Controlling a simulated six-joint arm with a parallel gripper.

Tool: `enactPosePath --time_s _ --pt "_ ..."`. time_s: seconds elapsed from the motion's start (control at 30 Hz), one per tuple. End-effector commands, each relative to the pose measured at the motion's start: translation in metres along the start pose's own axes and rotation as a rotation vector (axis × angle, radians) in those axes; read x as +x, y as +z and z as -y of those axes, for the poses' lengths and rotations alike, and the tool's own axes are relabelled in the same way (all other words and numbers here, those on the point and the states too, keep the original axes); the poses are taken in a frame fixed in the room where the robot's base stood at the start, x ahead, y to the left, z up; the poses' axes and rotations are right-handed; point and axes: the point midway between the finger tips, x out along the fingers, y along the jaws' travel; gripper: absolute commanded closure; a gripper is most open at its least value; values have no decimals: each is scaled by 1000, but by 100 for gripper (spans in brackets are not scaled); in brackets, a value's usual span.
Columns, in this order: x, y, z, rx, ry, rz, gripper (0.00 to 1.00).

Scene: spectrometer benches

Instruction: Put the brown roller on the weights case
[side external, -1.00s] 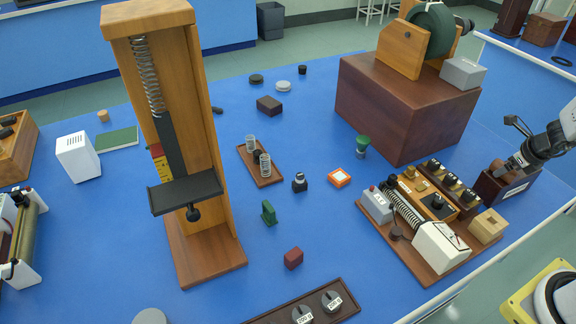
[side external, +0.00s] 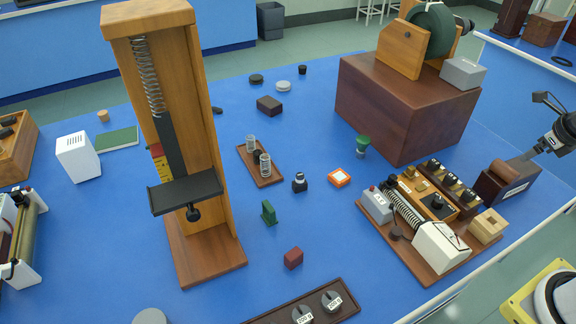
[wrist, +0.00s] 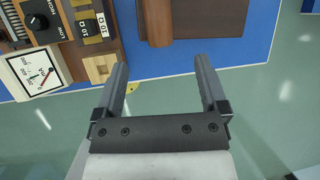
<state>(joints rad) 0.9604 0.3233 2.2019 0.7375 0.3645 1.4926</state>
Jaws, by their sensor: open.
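The weights case is a dark brown box (side external: 516,190) with a pale label, at the right of the bench. It also shows at the top of the wrist view (wrist: 215,20). The brown roller (side external: 503,171) is a reddish-brown cylinder that appears to rest on the case's top. In the wrist view the roller (wrist: 158,22) lies just beyond my fingertips, towards the case's left side. My gripper (wrist: 162,66) is open and empty, with a clear gap between its fingers. In the side view my gripper (side external: 527,157) is at the case's upper right, partly blurred into the arm.
A circuit board with a white meter (side external: 440,247) and a pale wooden block (side external: 488,226) stands just left of the case. A large brown box (side external: 405,105) stands behind. The bench's front edge runs close by; green floor lies beyond it.

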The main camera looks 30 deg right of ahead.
Motion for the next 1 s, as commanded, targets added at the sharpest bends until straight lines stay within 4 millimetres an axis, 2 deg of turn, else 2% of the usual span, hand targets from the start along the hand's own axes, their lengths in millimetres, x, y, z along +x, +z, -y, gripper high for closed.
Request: enactPosePath --time_s 0.2,0.8,1.0 --pt "-9 0 0 0 0 -1 7" --pt "-9 0 -1 -5 1 -2 7" --pt "-8 9 -17 -140 19 -7 7"
